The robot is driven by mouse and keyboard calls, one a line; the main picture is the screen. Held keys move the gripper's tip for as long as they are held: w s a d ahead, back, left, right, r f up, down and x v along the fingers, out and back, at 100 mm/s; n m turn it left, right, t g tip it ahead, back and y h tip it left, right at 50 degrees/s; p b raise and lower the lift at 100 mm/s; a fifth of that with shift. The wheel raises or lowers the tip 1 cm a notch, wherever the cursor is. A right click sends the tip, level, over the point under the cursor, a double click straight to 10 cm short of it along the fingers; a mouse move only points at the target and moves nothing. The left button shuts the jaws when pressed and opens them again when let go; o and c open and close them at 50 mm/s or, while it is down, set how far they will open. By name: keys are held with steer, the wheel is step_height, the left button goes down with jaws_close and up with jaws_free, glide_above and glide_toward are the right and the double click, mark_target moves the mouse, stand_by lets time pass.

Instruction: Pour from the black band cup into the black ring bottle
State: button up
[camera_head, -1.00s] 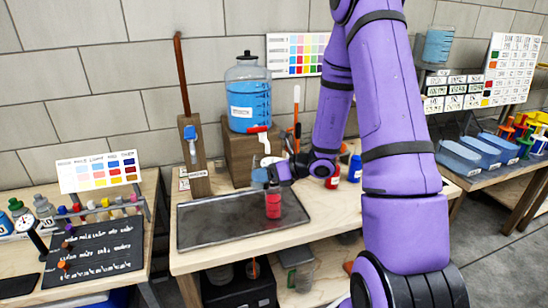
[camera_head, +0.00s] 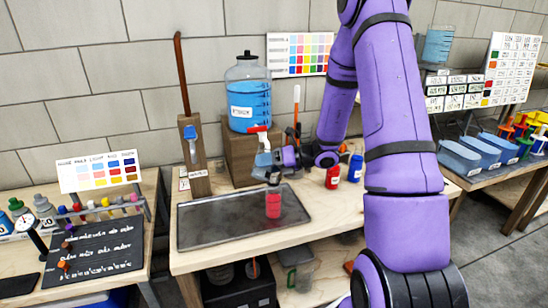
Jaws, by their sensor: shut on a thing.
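My gripper (camera_head: 270,158) is shut on a small pale, clear cup (camera_head: 262,160), which I take to be the black band cup. The gripper partly hides it, and its band and contents are too small to make out. It is close above and slightly left of a bottle (camera_head: 273,204) with red contents and a dark part at its neck, likely the black ring bottle. That bottle stands upright on the dark tray (camera_head: 205,235). I cannot tell whether cup and bottle touch, or whether any liquid is flowing.
A large jug of blue liquid (camera_head: 248,95) with a red tap sits on a wooden block (camera_head: 240,155) behind the gripper. A red bottle (camera_head: 332,177) and a blue bottle (camera_head: 355,168) stand to the right. The tray's left half is clear.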

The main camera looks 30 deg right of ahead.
steer(key=shift+r+m+y, duration=0.8)
steer(key=shift+r+m, duration=0.1)
steer(key=shift+m, duration=0.4)
stand_by(3.9)
steer(key=shift+r+m+y+p, duration=0.3)
steer(key=shift+r+m+p, duration=0.1)
steer(key=shift+m, duration=0.2)
stand_by(1.5)
steer(key=shift+w+d+r, duration=0.15)
steer(key=shift+d, duration=0.05)
stand_by(0.5)
